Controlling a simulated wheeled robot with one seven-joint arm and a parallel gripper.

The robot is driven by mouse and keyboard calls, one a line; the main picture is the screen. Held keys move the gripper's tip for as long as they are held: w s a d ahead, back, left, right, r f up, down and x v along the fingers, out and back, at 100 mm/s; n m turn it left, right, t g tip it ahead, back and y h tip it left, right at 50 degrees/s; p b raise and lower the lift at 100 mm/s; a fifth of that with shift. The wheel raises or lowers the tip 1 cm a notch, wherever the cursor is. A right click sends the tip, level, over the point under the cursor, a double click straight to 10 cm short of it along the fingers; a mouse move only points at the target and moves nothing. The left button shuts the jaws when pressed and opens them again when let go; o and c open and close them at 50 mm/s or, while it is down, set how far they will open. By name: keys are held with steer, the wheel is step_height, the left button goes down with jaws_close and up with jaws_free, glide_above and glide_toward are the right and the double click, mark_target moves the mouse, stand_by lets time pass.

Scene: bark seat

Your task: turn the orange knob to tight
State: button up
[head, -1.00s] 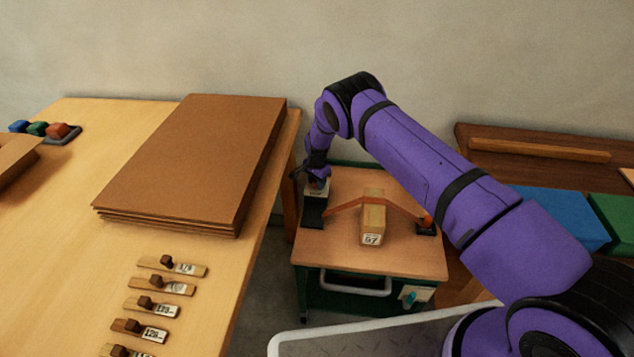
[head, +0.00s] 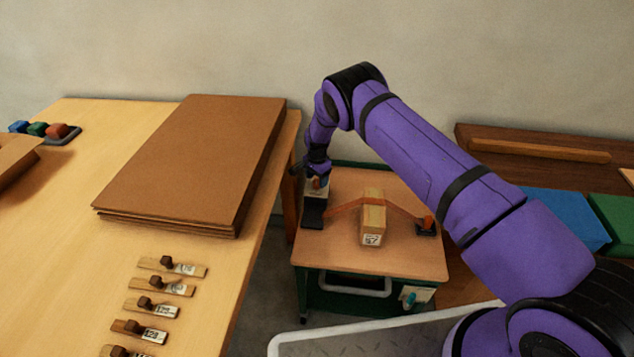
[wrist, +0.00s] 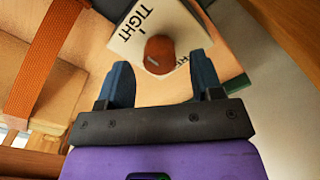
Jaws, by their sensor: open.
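The orange knob (wrist: 160,54) shows in the wrist view on a white plate (wrist: 137,32) printed TIGHT, with a second word mostly hidden by the knob. A short pale mark on the knob's top does not point clearly at TIGHT. My gripper (wrist: 162,78) is open, its two blue fingers apart on the near side of the knob, not shut on it. In the head view my gripper (head: 318,175) is over the far left of the small cart, where it partly hides the plate and knob.
An orange strap (head: 347,206) runs over a wooden block (head: 373,222) on the cart top (head: 345,257). A workbench (head: 70,240) with stacked brown boards (head: 195,160) stands to the left. The wall is behind the cart.

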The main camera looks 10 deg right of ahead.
mark_target(317, 181)
step_height(317, 181, up, 8)
steer(key=shift+r, duration=0.25)
steer(key=shift+r, duration=0.1)
stand_by(0.4)
